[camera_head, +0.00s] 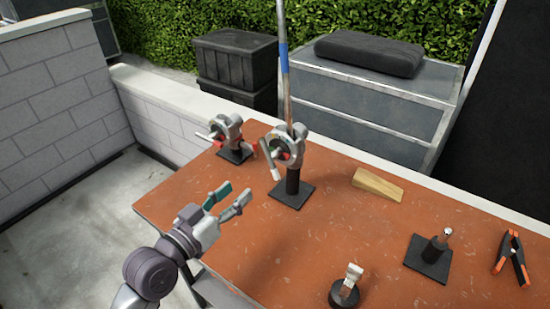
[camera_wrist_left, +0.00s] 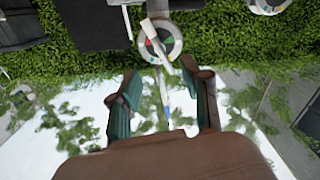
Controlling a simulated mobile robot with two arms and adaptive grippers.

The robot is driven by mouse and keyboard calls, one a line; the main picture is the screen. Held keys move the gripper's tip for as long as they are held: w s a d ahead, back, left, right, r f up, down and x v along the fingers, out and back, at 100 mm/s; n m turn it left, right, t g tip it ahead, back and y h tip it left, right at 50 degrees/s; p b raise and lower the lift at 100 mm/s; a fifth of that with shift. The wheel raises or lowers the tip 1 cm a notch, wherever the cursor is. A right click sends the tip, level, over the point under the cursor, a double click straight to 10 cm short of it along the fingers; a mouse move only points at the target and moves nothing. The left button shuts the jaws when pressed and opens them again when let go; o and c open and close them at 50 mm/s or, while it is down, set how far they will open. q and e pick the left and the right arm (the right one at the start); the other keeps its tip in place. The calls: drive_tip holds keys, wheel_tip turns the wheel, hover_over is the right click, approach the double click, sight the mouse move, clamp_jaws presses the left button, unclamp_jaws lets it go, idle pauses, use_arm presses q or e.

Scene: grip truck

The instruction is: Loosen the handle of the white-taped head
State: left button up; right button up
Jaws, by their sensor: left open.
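A grey clamp head (camera_head: 285,148) with red parts and a lever handle (camera_head: 268,160) stands on a black post with a square base on the orange table. A pole (camera_head: 286,85) with a blue band rises from it. A second grey head (camera_head: 226,132) with red parts stands behind it to the left. I cannot tell which one bears white tape. My left gripper (camera_head: 238,197) is open and empty, in front of and left of the nearer head, apart from it. In the left wrist view a head (camera_wrist_left: 160,40) with a pale handle shows beyond the open fingers (camera_wrist_left: 166,100). My right gripper is out of view.
The table (camera_head: 215,265) also holds a wooden wedge (camera_head: 377,185), a black stand with a ball top (camera_head: 430,258), an orange-tipped clamp (camera_head: 513,258) and a small round-based piece (camera_head: 345,292). A block wall (camera_head: 60,105) stands left. Black crates (camera_head: 235,60) stand behind.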

sight(268, 161)
use_arm(q)
drive_tip(key=p+x, duration=0.1)
drive_tip(key=x, duration=0.3)
drive_tip(key=p+x, duration=0.1)
drive_tip(key=x, duration=0.7)
drive_tip(key=shift+w+d+r+p, duration=0.25)
drive_tip(key=shift+r+p, duration=0.1)
drive_tip(key=shift+p, duration=0.05)
drive_tip(key=shift+w+d+f, duration=0.1)
drive_tip(key=shift+w+d, duration=0.25)
drive_tip(key=shift+w, duration=0.15)
clamp_jaws()
